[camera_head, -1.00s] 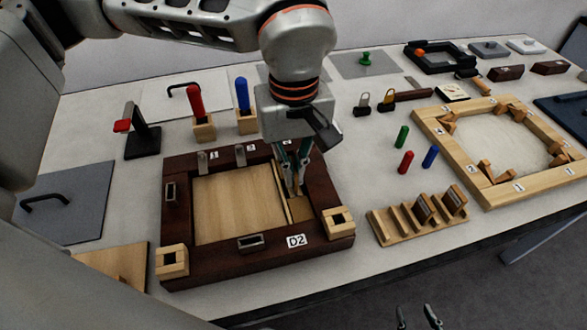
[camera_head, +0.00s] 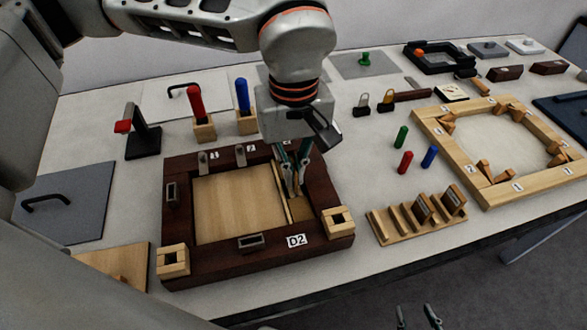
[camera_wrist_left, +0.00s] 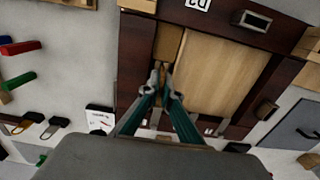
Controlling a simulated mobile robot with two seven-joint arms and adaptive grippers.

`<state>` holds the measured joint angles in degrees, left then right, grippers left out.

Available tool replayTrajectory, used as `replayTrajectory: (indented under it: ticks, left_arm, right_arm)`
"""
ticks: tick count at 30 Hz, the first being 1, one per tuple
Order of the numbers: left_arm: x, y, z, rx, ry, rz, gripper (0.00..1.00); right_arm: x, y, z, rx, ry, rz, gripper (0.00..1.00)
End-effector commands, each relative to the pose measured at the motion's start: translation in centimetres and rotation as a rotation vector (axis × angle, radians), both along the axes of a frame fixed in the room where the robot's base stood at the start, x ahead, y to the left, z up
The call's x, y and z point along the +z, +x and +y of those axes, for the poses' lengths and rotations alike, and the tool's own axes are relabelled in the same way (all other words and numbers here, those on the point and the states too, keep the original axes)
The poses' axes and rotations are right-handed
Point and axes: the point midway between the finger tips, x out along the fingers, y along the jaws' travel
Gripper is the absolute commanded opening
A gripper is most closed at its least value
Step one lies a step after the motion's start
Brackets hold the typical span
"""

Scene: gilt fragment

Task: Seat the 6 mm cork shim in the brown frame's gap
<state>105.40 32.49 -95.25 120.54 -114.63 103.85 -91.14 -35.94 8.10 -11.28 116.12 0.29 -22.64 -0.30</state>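The dark brown frame (camera_head: 175,262), labelled D2, lies on the table around a light wooden panel (camera_head: 235,205). It also shows in the wrist view (camera_wrist_left: 135,45). A narrow gap with a tan floor or strip (camera_wrist_left: 169,42) runs along the panel's right side in the head view. My left gripper (camera_head: 294,190) points down over this gap. Its fingertips (camera_wrist_left: 160,76) are close together on a thin brown piece, seemingly the cork shim (camera_wrist_left: 160,70). The fingers partly hide it, so its depth in the gap cannot be told. My right gripper (camera_head: 418,318) is apart from everything at the bottom edge, its fingertips spread.
A slotted wooden rack (camera_head: 395,232) with several brown pieces stands right of the frame. Red (camera_head: 406,161), green (camera_head: 401,137) and blue (camera_head: 430,157) pegs lie behind it. Two peg holders stand behind the frame. A light wooden frame (camera_head: 500,193) lies farther right.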

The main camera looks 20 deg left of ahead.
Motion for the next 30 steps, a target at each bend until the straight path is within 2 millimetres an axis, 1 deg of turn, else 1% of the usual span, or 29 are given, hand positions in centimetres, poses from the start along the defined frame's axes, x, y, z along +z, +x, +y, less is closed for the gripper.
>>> replayTrajectory:
  ticks: [21,30]
  left_arm:
    - [-0.05,0.00,0.00,0.000,0.000,0.000,0.00]
    - [-0.66,0.02,0.00,-0.001,0.000,0.000,0.00]
  right_arm:
    - [0.19,0.08,0.02,0.000,0.000,-0.002,0.40]
    - [-0.20,-0.06,0.02,0.000,0.001,0.001,0.40]
